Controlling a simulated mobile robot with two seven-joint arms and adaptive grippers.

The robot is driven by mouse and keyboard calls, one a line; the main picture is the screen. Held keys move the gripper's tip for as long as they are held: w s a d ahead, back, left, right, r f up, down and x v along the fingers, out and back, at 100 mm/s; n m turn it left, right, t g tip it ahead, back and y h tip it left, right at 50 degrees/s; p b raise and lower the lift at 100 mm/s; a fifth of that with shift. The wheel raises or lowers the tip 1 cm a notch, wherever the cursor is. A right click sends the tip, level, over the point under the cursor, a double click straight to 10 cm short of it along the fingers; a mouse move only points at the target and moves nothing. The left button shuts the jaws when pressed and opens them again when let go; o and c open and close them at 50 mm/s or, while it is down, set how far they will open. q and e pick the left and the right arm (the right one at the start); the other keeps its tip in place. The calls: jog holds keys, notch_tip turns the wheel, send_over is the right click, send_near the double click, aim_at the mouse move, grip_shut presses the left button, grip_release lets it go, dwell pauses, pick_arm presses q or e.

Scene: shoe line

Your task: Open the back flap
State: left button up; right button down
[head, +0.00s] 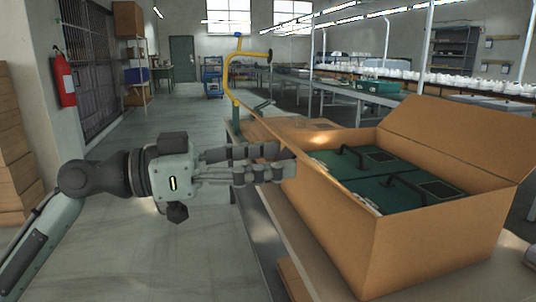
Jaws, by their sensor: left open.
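An open cardboard box (430,243) stands on the table at the right, with dark green cases with black handles (385,170) inside. A large flap (460,135) stands raised along its far right side. A flatter brown cardboard area (290,131) shows beyond the box's far left end; I cannot tell whether it is the back flap or separate cardboard. My left gripper (284,164) is open and empty, its fingers pointing right, with the tips at the box's upper left edge. I cannot tell whether they touch it. My right gripper is out of view.
A yellow and blue bent pipe stand (233,75) rises behind my left gripper. A brown cardboard strip (291,279) shows low beside the box's near left side. Long tables with white shoes (430,78) run behind.

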pick_arm(q)
jog(key=shift+c, duration=0.6)
grip_shut()
